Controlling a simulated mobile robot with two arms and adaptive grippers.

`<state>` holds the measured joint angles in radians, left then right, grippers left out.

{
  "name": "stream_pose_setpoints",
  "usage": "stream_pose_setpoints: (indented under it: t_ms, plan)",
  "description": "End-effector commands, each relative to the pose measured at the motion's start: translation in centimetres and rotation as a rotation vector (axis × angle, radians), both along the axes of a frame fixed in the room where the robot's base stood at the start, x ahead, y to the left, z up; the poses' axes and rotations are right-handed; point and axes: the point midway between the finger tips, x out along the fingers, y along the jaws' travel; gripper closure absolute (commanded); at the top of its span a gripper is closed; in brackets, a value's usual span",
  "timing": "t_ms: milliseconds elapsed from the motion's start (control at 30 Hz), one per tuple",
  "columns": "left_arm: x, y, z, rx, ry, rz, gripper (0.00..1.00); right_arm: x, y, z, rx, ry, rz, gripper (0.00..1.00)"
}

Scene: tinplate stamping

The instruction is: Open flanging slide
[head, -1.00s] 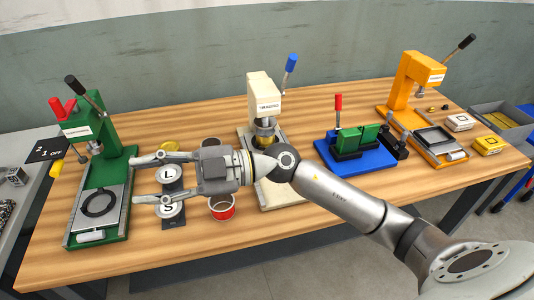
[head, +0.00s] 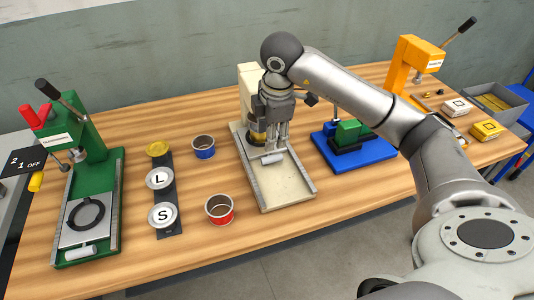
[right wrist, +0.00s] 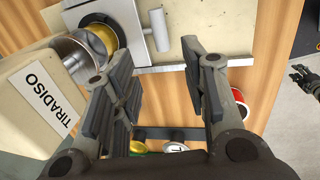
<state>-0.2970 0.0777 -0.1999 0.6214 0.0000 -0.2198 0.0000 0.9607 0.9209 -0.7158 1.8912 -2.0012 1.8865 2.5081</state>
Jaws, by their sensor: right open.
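The cream flanging press (head: 248,85) stands at the middle of the table. Its slide has a pale cylindrical handle (head: 271,158) at the front, on the cream base (head: 285,192). A gold piece (head: 257,138) sits under the press head, partly hidden by my gripper; it also shows in the right wrist view (right wrist: 103,36). My right gripper (head: 276,150) points down just above the handle, open and empty. In the right wrist view the handle (right wrist: 165,30) lies beyond the fingers, apart from them. What looks like my left gripper (right wrist: 305,80) is small at the right edge.
Left of the press are a blue cup (head: 204,147), a red cup (head: 219,209) and a dark strip (head: 168,190) with round pieces. A green press (head: 92,140) stands at left. A blue fixture (head: 365,160) is close on the right, an orange press (head: 410,60) farther back.

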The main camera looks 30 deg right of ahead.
Motion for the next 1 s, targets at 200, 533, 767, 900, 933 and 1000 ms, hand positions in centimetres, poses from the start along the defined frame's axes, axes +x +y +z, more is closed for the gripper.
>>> stream_pose_setpoints:
  t_ms: [200, 533, 767, 900, 933, 1000]
  plan:
    - [-0.3, 0.1, 0.6, 0.001, 0.004, -0.001, 0.6, 0.5, -0.1, -3.6, 0.001, 0.007, 0.002, 0.59]
    - [-0.4, 0.2, 1.2, 0.002, 0.005, -0.001, 0.6, 1.6, -0.3, -8.9, 0.003, 0.003, 0.004, 0.59]
    - [-0.4, 0.2, 1.3, 0.002, 0.006, -0.001, 0.6, 1.9, -0.3, -10.0, 0.003, 0.001, 0.006, 0.59]
    - [-0.4, 0.2, 1.3, 0.002, 0.006, -0.001, 0.6, 1.9, -0.3, -10.1, 0.003, 0.0, 0.007, 0.59]
    - [-0.4, 0.2, 1.3, 0.002, 0.006, -0.001, 0.6, 1.9, -0.3, -10.1, 0.003, 0.0, 0.007, 0.59]
    - [-0.4, 0.2, 1.3, 0.002, 0.006, -0.001, 0.6, 1.9, -0.3, -10.1, 0.004, 0.0, 0.007, 0.63]
